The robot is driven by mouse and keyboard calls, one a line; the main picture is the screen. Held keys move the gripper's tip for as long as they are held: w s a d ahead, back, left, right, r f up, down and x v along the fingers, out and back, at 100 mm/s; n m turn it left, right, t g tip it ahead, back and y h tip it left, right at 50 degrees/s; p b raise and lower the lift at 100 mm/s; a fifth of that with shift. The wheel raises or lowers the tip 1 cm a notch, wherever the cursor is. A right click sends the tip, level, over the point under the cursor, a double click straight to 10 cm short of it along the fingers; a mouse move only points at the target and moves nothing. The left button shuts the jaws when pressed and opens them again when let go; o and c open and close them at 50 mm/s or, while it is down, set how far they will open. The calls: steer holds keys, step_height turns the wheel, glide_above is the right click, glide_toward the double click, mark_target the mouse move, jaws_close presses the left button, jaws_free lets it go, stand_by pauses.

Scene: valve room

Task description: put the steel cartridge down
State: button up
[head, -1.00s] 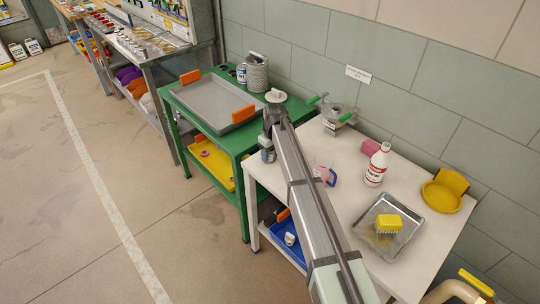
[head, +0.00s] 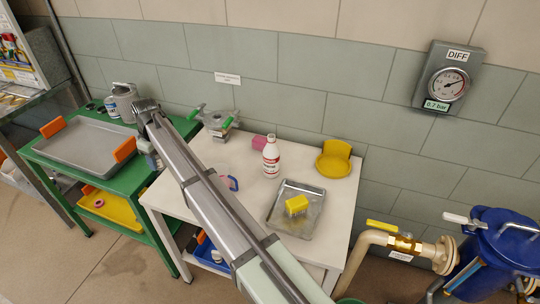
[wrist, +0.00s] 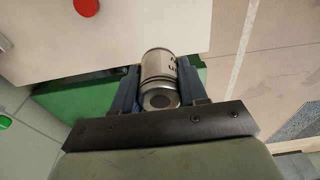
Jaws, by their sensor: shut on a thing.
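The steel cartridge (wrist: 160,66) is a short silver cylinder with dark lettering and a round recessed end. In the wrist view it sits between the two blue-grey fingers of my gripper (wrist: 161,82), which is shut on it. In the head view my gripper (head: 150,156) hangs by the left edge of the white table (head: 190,200), beside the green cart (head: 130,182). The arm hides most of the cartridge there. I cannot tell its height above the surfaces.
The cart carries a grey tray (head: 83,152) with orange handles and grey cans (head: 125,103).

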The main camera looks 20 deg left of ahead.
step_height(320, 180, up, 10)
steer(key=shift+r, duration=0.2)
steer(key=w+d+m, duration=0.1)
steer(key=w+d, duration=1.8)
steer(key=w, duration=0.1)
steer(key=m, duration=0.1)
glide_above(291, 155)
steer(key=shift+d+f, duration=0.15)
steer(key=shift+f, duration=5.1)
steer(key=shift+d+f, duration=0.1)
steer(key=shift+f, duration=5.1)
steer(key=shift+s+f, duration=0.1)
steer(key=o, duration=1.3)
steer(key=shift+c, duration=0.2)
